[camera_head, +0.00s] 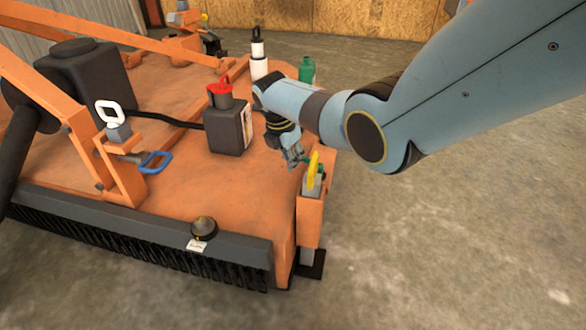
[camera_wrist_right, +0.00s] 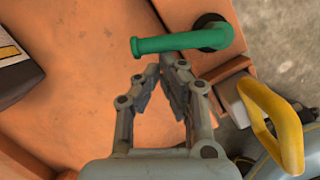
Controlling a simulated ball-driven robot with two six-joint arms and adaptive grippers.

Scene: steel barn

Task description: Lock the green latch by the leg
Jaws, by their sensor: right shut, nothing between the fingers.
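The green latch (camera_wrist_right: 180,41) is a round bar with a knobbed end at left and a dark pivot at right. It lies across the top of the right wrist view, over the orange deck. In the head view only a bit of the green latch (camera_head: 318,161) shows beside the yellow handle. My right gripper (camera_head: 300,160) is low over the deck corner by the orange leg (camera_head: 309,215). In the wrist view its fingertips (camera_wrist_right: 168,62) are together, empty, just short of the bar. I cannot tell whether they touch it. My left gripper is not in view.
A yellow handle (camera_wrist_right: 283,120) stands close to the right of my gripper. On the deck (camera_head: 180,190) are a dark red-capped can (camera_head: 228,128), a white bottle (camera_head: 259,62) and a green bottle (camera_head: 307,70). A blue handle (camera_head: 155,162) is at left. Concrete floor is clear at right.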

